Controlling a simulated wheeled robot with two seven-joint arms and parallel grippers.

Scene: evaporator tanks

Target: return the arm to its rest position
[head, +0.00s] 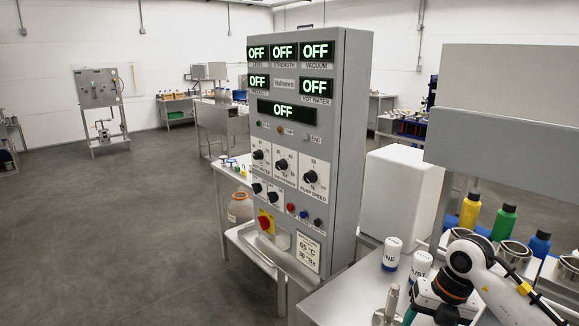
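My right arm comes in from the lower right, white with black joints and an orange ring. It bends down over the metal table at the bottom right. My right gripper (412,315) is at the lower end of this arm, cut by the bottom edge; its fingers are mostly hidden, so I cannot tell whether it is open or holds anything. Two white labelled containers (392,254) stand just behind it. My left arm and gripper are not in view.
A grey control panel (345,130) with several displays reading OFF stands left of the arm. Yellow (470,211), green (504,222) and blue (540,244) bottles and steel cups (514,255) crowd the right side. The floor (110,220) at left is clear.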

